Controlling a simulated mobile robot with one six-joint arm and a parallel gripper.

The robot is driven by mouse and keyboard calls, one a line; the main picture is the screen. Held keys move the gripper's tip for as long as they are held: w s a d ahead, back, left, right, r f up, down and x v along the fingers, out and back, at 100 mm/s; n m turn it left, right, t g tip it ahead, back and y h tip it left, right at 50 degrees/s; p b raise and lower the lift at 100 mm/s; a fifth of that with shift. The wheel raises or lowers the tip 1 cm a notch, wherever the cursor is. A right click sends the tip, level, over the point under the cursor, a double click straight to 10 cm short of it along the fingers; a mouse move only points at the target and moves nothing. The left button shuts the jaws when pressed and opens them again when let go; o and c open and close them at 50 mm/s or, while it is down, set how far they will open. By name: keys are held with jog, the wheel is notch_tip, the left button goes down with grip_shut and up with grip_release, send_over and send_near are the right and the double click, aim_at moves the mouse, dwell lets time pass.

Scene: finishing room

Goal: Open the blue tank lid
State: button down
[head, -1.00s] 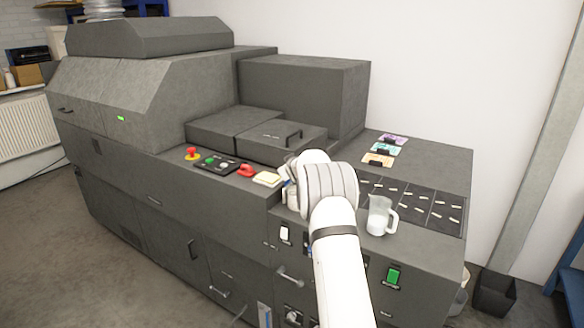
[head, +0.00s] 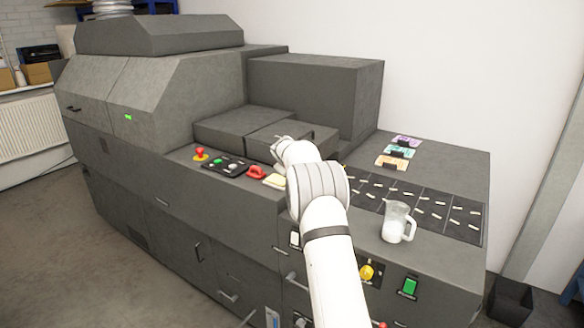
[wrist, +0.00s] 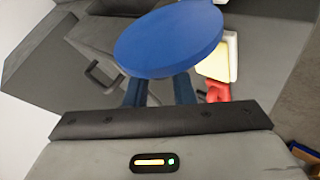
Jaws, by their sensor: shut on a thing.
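The blue lid (wrist: 170,40) is a flat round disc that fills the upper middle of the wrist view. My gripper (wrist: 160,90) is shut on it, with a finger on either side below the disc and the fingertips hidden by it. In the head view my gripper (head: 283,144) is above the machine top, in front of the low box with a handle; the blue lid cannot be made out there. The blue tank itself does not show in either view; my arm hides part of the machine front.
A yellow sponge in a white dish (wrist: 231,60) and a red handle (wrist: 217,91) are close to the lid in the wrist view. Right of my arm are a clear jug (head: 397,222), a black slotted tray (head: 432,207), a yellow knob (head: 367,272) and a green switch (head: 409,286).

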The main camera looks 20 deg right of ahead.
jog(key=shift+w+a+f+b, duration=0.45)
jog(key=shift+w+a+f, duration=0.05)
jog(key=shift+w+a, duration=0.15)
jog(key=c, duration=1.2)
grip_release()
jog(key=shift+w, duration=0.1)
jog(key=shift+c, duration=0.2)
jog(key=shift+r, duration=0.15)
jog(key=b+v, duration=0.2)
jog(key=v, duration=0.5)
jog(key=shift+s+r+b, duration=0.25)
jog(key=shift+s+b, duration=0.05)
jog(key=shift+b, duration=0.05)
jog(key=shift+a, duration=0.15)
jog(key=shift+c, duration=0.3)
